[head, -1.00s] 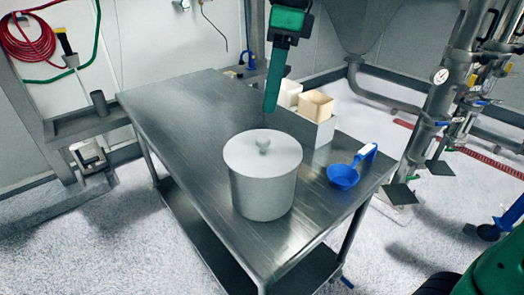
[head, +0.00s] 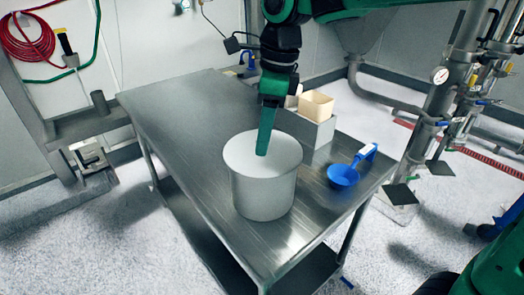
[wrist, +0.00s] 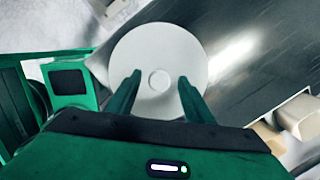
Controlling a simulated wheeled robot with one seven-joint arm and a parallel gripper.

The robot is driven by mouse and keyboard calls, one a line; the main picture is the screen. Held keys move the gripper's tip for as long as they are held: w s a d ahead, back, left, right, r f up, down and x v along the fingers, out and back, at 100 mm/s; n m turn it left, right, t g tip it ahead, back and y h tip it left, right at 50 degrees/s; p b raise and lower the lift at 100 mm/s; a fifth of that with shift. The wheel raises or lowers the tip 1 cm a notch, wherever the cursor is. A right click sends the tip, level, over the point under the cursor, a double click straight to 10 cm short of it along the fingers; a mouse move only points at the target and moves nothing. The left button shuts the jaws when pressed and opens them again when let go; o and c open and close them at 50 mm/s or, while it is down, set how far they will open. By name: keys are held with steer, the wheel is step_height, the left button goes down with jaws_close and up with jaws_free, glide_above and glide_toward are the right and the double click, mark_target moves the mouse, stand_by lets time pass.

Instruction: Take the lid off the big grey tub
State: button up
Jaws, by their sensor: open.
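The big grey tub (head: 264,195) stands upright on the steel table, with its flat round lid (head: 240,158) on top. In the wrist view the lid (wrist: 160,42) is a pale disc, and its small round knob (wrist: 159,79) shows between my fingers. My gripper (head: 262,153) points down over the middle of the lid and hides the knob in the head view. In the wrist view my gripper (wrist: 159,82) is open, one finger on each side of the knob. I cannot tell whether the fingers touch the lid.
The steel table (head: 170,120) has free room to the left of the tub. A grey box (head: 314,133) with a cream container (head: 317,104) stands behind the tub to the right. A blue scoop (head: 344,175) lies at the table's right edge.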

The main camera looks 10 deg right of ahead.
steer(key=shift+f, duration=0.15)
jaws_close()
